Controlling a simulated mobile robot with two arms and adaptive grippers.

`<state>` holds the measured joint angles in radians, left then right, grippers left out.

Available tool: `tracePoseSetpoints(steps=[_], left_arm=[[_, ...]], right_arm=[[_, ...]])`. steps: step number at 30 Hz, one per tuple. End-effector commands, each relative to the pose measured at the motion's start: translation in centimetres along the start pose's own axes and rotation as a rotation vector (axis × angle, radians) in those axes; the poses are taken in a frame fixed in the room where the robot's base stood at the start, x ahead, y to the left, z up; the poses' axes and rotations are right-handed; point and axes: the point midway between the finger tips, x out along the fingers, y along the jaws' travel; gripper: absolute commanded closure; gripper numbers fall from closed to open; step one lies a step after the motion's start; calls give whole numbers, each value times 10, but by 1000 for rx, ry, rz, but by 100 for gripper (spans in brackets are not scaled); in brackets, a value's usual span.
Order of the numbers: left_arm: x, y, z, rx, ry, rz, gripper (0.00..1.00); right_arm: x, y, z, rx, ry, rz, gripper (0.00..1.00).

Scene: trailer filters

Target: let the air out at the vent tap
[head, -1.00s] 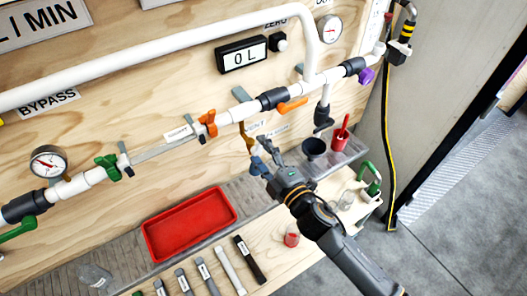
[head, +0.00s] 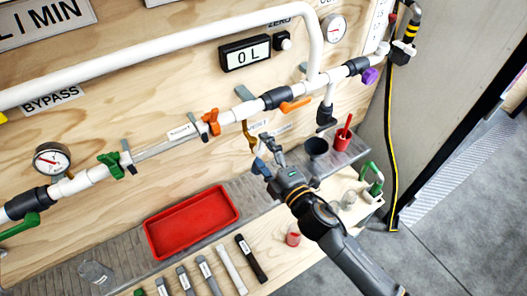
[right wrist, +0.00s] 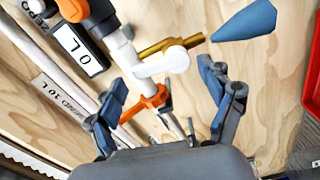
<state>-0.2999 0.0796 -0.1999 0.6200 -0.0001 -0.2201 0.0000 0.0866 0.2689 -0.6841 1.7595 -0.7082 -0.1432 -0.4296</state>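A small brass tap (head: 249,136) hangs below the white pipe, beside a label (head: 258,125) that seems to read VENT. In the right wrist view the brass piece (right wrist: 163,48) shows with a white rounded piece (right wrist: 172,62) beside it. A blue tapered piece (right wrist: 245,21) lies to its right; what it joins is unclear. My right gripper (head: 266,158) is just below the tap in the head view. In the right wrist view its fingers (right wrist: 165,97) are spread, with nothing held between them. My left gripper is not in view.
The orange valve handle (head: 211,122) and orange lever (head: 295,106) are on the pipe nearby. The display (head: 245,53) reads 0 L.

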Motion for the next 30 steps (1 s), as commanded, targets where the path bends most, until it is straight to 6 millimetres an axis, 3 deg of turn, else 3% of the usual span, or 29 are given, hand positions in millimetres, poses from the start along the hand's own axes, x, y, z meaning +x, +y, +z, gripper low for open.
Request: tracePoseSetpoints(steps=[6, 10, 21, 30], left_arm=[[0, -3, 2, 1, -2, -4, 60], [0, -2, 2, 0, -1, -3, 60], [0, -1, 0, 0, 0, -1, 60], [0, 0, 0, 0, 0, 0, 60]], right_arm=[[-1, 0, 0, 1, -1, -1, 19], [-12, -1, 1, 1, -1, -2, 19], [-88, -2, 0, 2, -1, -4, 19], [-119, 0, 0, 0, -1, -1, 19]])
